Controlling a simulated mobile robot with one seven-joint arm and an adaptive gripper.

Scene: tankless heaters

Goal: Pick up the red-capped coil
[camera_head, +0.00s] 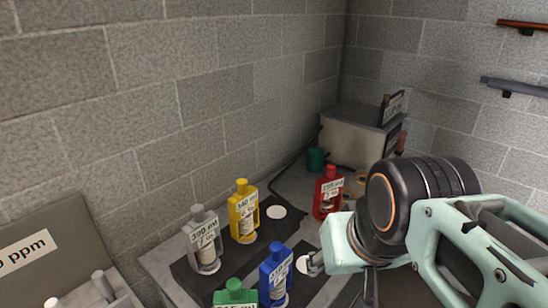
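The only red-capped thing that I can make out is a red bottle-shaped container (328,192) with a side handle and a white label. It stands upright near the middle of the bench, left of my arm's black joint. I cannot make out a coil shape on it. My gripper (342,277) is in the lower right, nearer to the camera than the red container. It looks apart from the red container.
Grey (204,240), yellow (243,212), blue (276,275) and green (235,293) containers stand on dark mats with white discs. One disc (277,212) is bare. A teal cup (315,158) and a grey box (349,136) stand behind. Block walls close off the back.

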